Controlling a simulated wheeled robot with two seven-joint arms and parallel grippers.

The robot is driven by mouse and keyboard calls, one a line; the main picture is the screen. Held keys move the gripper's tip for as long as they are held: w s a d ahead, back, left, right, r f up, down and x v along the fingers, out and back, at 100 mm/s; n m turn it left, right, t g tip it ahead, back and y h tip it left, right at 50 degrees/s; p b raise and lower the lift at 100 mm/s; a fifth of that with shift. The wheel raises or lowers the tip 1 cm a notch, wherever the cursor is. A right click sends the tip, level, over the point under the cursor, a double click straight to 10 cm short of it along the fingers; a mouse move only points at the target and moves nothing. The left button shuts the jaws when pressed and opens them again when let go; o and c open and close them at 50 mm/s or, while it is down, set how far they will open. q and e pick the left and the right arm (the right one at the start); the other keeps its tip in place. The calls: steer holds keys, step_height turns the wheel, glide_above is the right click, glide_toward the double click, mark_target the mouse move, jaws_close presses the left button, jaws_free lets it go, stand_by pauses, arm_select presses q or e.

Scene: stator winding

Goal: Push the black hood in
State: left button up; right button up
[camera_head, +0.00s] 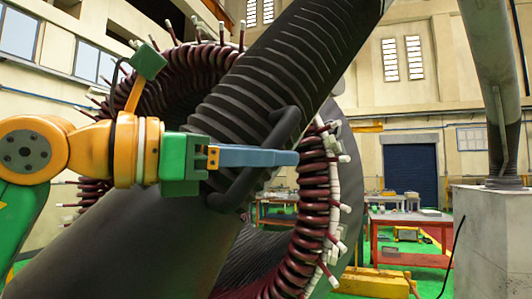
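The black hood (325,35) appears to be the long dark ribbed cylinder running diagonally from lower left to upper right. A black bar handle (281,131) stands out from its side. Behind it is the round stator with dark red coils (313,200) and pale coil ends. My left gripper (290,158) comes in from the left, with a green body and blue fingers pointing right. The fingers cross in front of the handle in the picture. They overlap side-on, so I cannot tell whether they are open or touch the handle. My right gripper is not in view.
A red-framed workbench (405,217) stands at the back right, with another table behind the stator. A yellow beam (375,283) lies on the green floor. A pale block (492,245) with a grey post on it stands at the right edge.

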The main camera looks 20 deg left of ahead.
arm_select(q)
steer(key=shift+s, duration=0.1)
jaws_close()
steer(key=shift+r, duration=0.15)
stand_by(0.8)
